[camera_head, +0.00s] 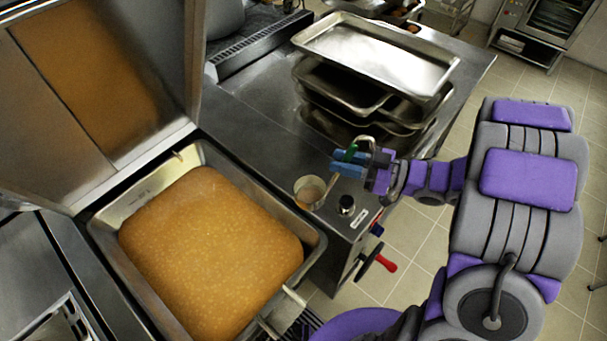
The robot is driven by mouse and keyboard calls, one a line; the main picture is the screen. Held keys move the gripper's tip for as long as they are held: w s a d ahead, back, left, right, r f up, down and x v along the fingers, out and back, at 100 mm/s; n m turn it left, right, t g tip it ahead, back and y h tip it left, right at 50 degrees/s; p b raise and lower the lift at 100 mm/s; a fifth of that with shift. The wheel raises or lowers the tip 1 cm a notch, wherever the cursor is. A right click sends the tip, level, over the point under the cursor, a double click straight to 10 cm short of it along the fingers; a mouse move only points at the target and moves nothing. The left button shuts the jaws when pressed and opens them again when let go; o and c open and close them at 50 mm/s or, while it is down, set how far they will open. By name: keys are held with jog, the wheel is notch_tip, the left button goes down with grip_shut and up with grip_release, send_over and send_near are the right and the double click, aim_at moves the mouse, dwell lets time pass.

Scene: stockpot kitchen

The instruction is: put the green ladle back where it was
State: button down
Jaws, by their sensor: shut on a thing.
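The ladle has a round metal bowl (310,190) and a thin handle with a green part (350,152). My gripper (348,163) is shut on the ladle near that green part. The handle rises from the bowl at lower left to a hook above the blue fingers. The bowl is over the right end of the steel counter, just right of the pan; I cannot tell whether it touches the counter. Some brownish contents show in the bowl. The large rectangular pan (107,216) is full of orange-brown soup (210,250).
A stack of metal trays (375,50) stands on the steel counter (250,115) behind my gripper. The raised lid (165,80) stands behind the pan. Tiled floor is open at right.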

notch_tip(320, 180, down, 3)
jog(key=shift+a+r+b, duration=0.1)
jog(key=shift+b, duration=0.95)
jog(key=shift+w+f+b, duration=0.1)
jog(key=shift+f+b, duration=0.45)
jog(key=w+a+f+b, duration=0.1)
jog(key=w+f, duration=0.1)
jog(key=w, duration=0.5)
jog(key=w+a+f+b, duration=0.2)
jog(key=w+f, duration=0.1)
jog(key=w, duration=0.5)
jog(key=shift+w+a, duration=0.2)
jog(key=shift+a, duration=0.1)
jog(key=c, duration=0.9)
grip_release()
